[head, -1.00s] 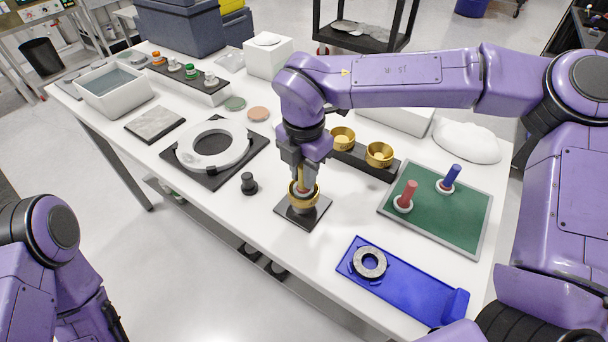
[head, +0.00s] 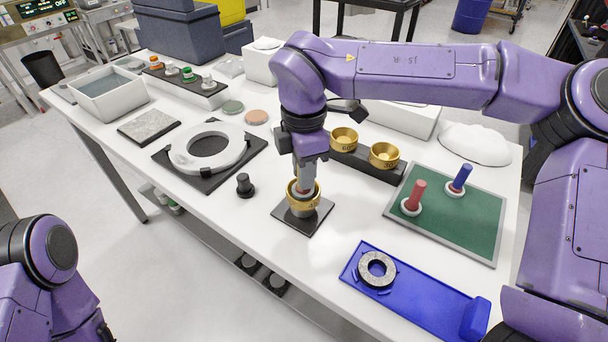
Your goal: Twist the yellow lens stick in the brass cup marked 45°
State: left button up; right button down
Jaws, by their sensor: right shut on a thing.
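The brass cup (head: 291,197) stands on a small grey block over a black square plate (head: 321,217) near the table's front edge. Part of a dark mark shows on its front; I cannot read it fully. My right gripper (head: 305,186) points straight down into the cup's mouth, its fingers shut on the yellow lens stick. The fingers hide the stick and most of the cup's inside. My left arm shows at the lower left, away from the table; its gripper is out of view.
Two more brass cups (head: 384,155) sit in a black holder just behind. A green tray (head: 462,223) holds red and blue sticks at right. A blue fixture (head: 418,303) lies in front, a black knob (head: 245,186) and white ring (head: 180,157) left.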

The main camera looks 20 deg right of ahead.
dwell(0.4)
jog(key=shift+r+n+p, duration=0.15)
jog(key=shift+n+p, duration=0.25)
jog(key=shift+p, duration=0.1)
jog(key=n+p, duration=0.2)
jog(key=n, duration=0.1)
jog(key=shift+n, duration=0.3)
jog(key=n+p, duration=0.3)
jog(key=shift+n, duration=0.3)
jog(key=shift+f+n+p, duration=0.25)
jog(key=shift+n+p, duration=0.15)
